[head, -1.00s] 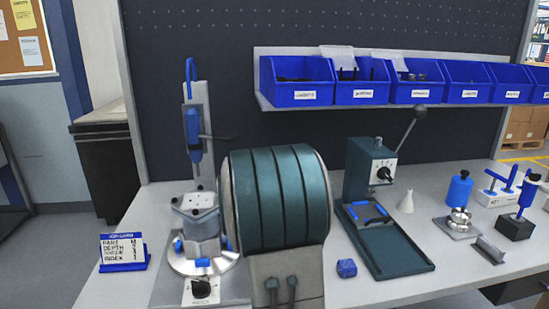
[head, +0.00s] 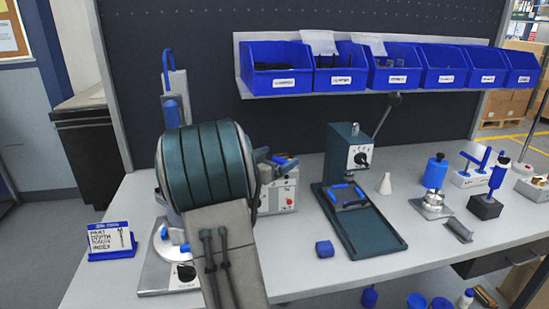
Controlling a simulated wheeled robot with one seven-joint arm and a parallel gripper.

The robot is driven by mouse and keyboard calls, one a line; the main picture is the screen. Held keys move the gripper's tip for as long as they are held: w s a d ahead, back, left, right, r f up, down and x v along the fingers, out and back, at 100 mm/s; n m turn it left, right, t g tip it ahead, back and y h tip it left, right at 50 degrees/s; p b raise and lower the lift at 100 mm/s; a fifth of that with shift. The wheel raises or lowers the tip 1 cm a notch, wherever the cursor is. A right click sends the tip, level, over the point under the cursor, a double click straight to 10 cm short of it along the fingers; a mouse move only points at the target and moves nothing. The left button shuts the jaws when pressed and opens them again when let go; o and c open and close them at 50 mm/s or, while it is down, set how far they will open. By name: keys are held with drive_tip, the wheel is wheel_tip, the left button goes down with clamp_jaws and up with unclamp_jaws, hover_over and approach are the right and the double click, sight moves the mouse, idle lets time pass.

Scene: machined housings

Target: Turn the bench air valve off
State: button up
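I cannot pick out the bench air valve for certain. A light grey control box (head: 290,194) with a small dial and a red button stands on the bench, partly hidden behind my arm. Dark and blue parts show above it, too small and covered to tell apart. The dark teal ribbed part and grey link in the middle are my own arm. My gripper is not in view, hidden behind my arm or out of frame.
A blue bottle (head: 435,172) and small fixtures stand at right. Blue bins (head: 276,82) line the shelf. A blue sign (head: 111,252) stands at front left.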

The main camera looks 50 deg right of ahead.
drive_tip(key=shift+a, duration=0.45)
drive_tip(key=a, duration=0.6)
drive_tip(key=shift+s+a, duration=0.2)
